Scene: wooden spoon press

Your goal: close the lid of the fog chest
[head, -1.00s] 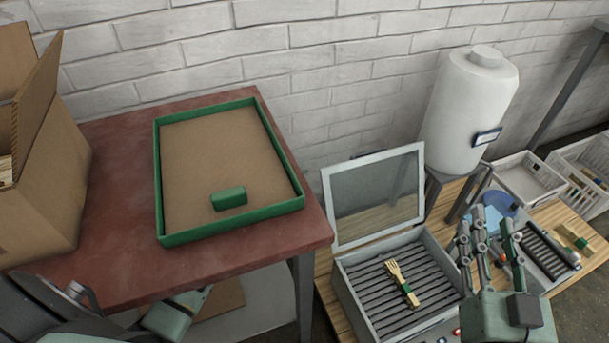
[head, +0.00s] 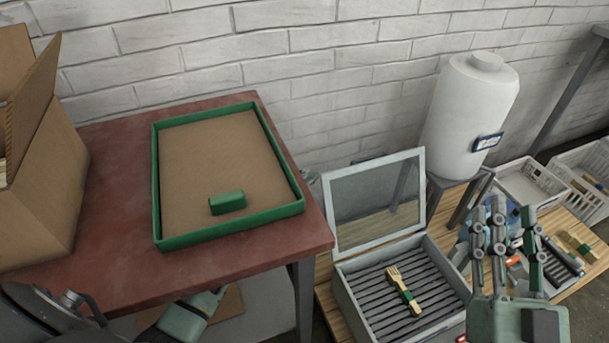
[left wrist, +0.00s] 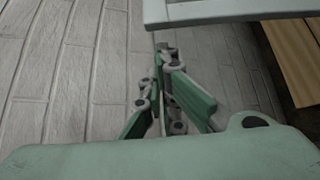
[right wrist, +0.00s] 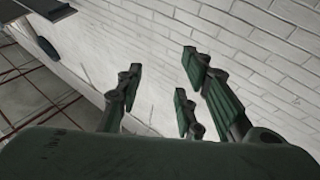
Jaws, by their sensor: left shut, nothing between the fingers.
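The fog chest (head: 356,312) is a grey box on the low wooden bench. Its lid (head: 376,200), a pale frame with a glassy panel, stands open and tilted back. A wooden fork (head: 404,289) with a green band lies on the dark slats inside. My right gripper (head: 503,213) is right of the chest, fingers pointing up, spread and empty; the right wrist view shows it open too (right wrist: 160,85). My left gripper (left wrist: 165,60) is shut and empty in the left wrist view. A pale grey edge passes above its fingers there; I cannot tell what it belongs to.
A red table (head: 110,200) holds a green-rimmed tray (head: 228,236) with a green block (head: 227,202), and a cardboard box (head: 45,170). A white tank (head: 470,112) stands behind the chest. White crates (head: 527,183) and tools crowd the bench's right. A brick wall closes the back.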

